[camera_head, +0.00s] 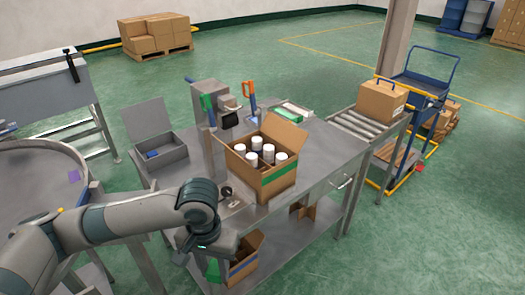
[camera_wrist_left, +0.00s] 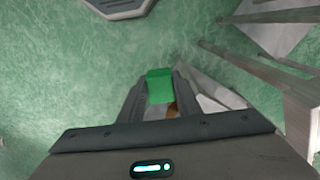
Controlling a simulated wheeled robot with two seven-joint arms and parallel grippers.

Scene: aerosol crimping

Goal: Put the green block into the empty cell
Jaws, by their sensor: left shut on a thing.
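The green block (camera_wrist_left: 160,86) sits between the two fingers of my left gripper (camera_wrist_left: 160,100), which is shut on it, in the left wrist view. In the head view a green patch of the block (camera_head: 213,269) shows below my left wrist, beside the table's front edge; the fingers are mostly hidden there. The open cardboard box (camera_head: 277,184) stands on the steel table, up and right of my left gripper. Several white-capped cans (camera_head: 281,158) stand in its cells. Its front wall hides part of the inside, so I cannot make out the empty cell. My right gripper is not in view.
A grey open case (camera_head: 165,158) and a bench machine (camera_head: 212,98) stand on the table (camera_head: 325,150) behind the box. Another open carton (camera_head: 243,262) sits on the lower shelf near my left gripper. A roller conveyor (camera_head: 352,124) adjoins at right.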

